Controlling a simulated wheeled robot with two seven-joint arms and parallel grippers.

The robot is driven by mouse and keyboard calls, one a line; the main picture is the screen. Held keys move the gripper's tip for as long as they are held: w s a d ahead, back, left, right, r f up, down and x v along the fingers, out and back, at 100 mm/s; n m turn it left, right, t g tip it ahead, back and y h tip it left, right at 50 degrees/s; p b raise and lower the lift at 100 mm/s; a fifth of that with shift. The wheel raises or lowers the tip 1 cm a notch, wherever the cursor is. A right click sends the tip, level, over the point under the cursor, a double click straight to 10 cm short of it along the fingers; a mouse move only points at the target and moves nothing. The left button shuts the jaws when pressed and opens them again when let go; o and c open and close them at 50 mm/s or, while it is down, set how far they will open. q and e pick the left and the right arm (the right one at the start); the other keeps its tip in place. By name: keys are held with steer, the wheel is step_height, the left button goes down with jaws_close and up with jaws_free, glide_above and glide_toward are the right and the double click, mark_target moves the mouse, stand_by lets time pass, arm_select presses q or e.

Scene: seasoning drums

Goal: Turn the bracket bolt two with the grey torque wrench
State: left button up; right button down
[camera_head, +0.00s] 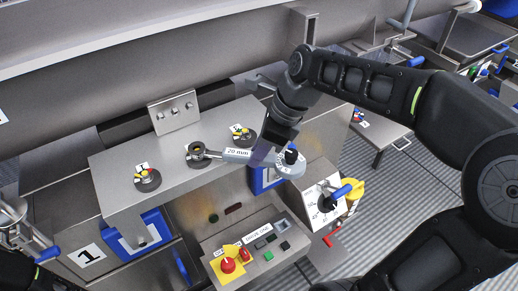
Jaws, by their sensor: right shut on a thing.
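The grey torque wrench (237,155), with a white "20 mm" label, lies almost level above the steel bracket top (185,175). Its ring end sits over the middle bolt (197,149), seemingly around it; how far down it is seated I cannot tell. Its other end is round with a black knob (291,155). My right gripper (266,154) comes down from above and is shut on the wrench near that end; its fingers partly hide the handle.
Below the bracket is a control box with a red emergency button (228,265) and a panel with a dial (327,202) and yellow handle (355,190). A large steel drum (200,60) runs behind. Blue-framed plates hang on the bracket's front.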

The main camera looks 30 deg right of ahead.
steer(key=s+a+m+t+h+b, duration=0.1)
steer(key=s+a+m+h, duration=0.1)
steer(key=s+a+m, duration=0.2)
steer(key=a+m, duration=0.2)
steer(key=shift+s+a+b, duration=0.3)
stand_by(0.9)
steer(key=shift+r, duration=0.2)
step_height(320, 180, up, 6)
steer(key=p, duration=0.4)
steer(key=shift+f, duration=0.15)
stand_by(0.6)
stand_by(0.4)
